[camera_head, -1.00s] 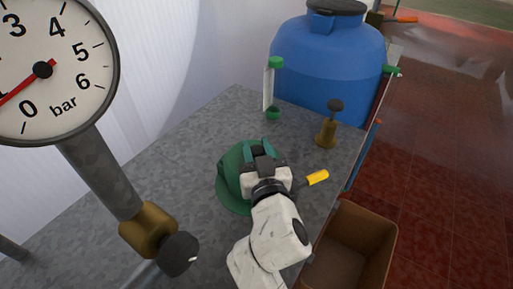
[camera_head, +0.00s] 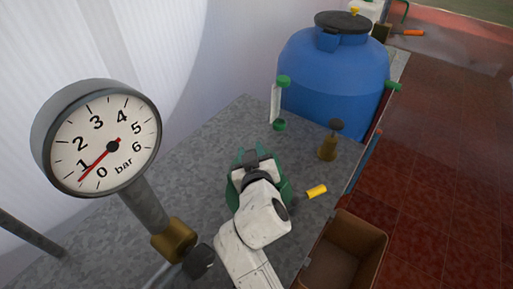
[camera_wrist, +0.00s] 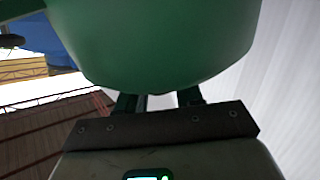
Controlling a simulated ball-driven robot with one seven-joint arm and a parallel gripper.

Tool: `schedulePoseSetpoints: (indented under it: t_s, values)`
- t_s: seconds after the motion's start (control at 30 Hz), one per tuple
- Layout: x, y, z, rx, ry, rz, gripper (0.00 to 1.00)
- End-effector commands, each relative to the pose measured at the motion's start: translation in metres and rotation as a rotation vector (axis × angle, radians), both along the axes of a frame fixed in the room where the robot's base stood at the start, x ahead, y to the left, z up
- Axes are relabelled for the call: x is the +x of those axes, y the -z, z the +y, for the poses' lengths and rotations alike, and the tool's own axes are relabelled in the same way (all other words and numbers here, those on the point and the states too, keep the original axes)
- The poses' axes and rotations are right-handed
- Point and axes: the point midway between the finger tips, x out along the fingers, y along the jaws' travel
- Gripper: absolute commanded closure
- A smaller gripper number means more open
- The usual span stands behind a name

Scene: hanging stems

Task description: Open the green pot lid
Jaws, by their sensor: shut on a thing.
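The green pot (camera_head: 287,192) is on the grey worktop in the head view, mostly hidden behind my white wrist; only green edges show on either side. My gripper (camera_head: 252,156) is over it, with its greenish fingers pointing away from the camera. In the wrist view a large smooth green rounded surface, the pot or its lid (camera_wrist: 165,45), fills the upper middle, right in front of my fingers (camera_wrist: 158,101). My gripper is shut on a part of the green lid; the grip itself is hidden. I cannot tell whether lid and pot are apart.
A pressure gauge (camera_head: 105,140) on a pipe stands at the left. A yellow-handled thing (camera_head: 316,191) and a brass fitting (camera_head: 327,146) are right of the pot. A blue tank (camera_head: 335,72) stands behind. A brown box (camera_head: 347,250) is beyond the worktop's right edge.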

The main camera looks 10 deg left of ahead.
Motion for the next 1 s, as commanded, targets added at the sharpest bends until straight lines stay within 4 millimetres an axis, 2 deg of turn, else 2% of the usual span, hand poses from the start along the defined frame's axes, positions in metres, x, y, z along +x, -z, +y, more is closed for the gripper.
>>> schedulePoseSetpoints:
  t_s: [0.03,0.43,0.47,0.5,0.67,0.87,1.0]
  values:
    - [0.0016,-0.0093,0.0027,-0.006,-0.003,-0.004,1.00]
    - [0.0023,-0.0079,0.0042,-0.024,-0.002,0.000,1.00]
    - [0.0023,-0.0079,0.0041,-0.024,-0.002,0.000,0.62]
    - [0.0023,-0.0080,0.0040,-0.024,-0.002,0.000,0.58]
    - [0.0019,-0.0064,0.0039,-0.025,-0.003,0.003,0.44]
    - [0.0016,-0.0045,0.0036,-0.026,-0.002,0.007,0.44]
    - [0.0019,-0.0105,0.0038,-0.025,-0.001,0.005,0.44]
